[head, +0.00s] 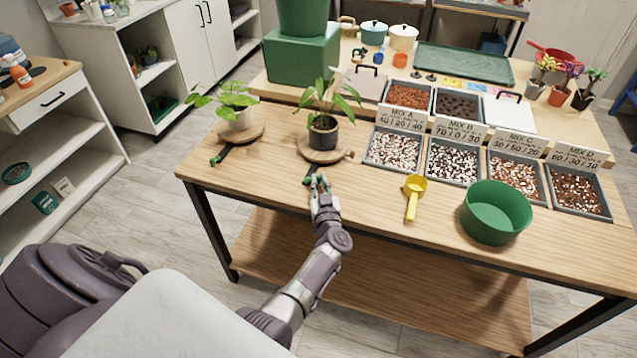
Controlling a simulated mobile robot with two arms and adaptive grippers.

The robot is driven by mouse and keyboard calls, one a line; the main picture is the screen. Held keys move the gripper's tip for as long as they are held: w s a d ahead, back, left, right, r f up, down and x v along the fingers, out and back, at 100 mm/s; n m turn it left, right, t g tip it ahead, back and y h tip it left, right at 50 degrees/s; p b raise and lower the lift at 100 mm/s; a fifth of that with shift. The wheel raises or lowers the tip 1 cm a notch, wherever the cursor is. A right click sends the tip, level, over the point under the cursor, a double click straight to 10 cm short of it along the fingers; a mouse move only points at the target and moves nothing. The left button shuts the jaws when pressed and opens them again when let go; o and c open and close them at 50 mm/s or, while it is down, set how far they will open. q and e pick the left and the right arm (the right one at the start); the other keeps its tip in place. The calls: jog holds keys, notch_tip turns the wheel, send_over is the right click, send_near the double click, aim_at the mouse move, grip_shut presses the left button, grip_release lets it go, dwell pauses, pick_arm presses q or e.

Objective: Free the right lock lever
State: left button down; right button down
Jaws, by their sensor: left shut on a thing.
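Two round wooden turntables stand at the left end of the wooden table. The right turntable (325,155) carries a leafy plant in a dark pot (323,138). The right lock lever (311,171), dark with a green end, sticks out from its front edge. My left gripper (319,184) is at this lever's front end and shut on it; the fingers hide part of the lever. My right gripper is out of view.
Right of the turntables are several grey trays of potting mix (393,150) with label cards. A yellow scoop (414,193) and a green bowl (496,213) lie in front of them. The front left tabletop (260,177) is clear.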

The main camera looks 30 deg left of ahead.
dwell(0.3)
pick_arm(q)
jog(key=c, duration=1.2)
grip_release()
jog(key=shift+o, duration=0.2)
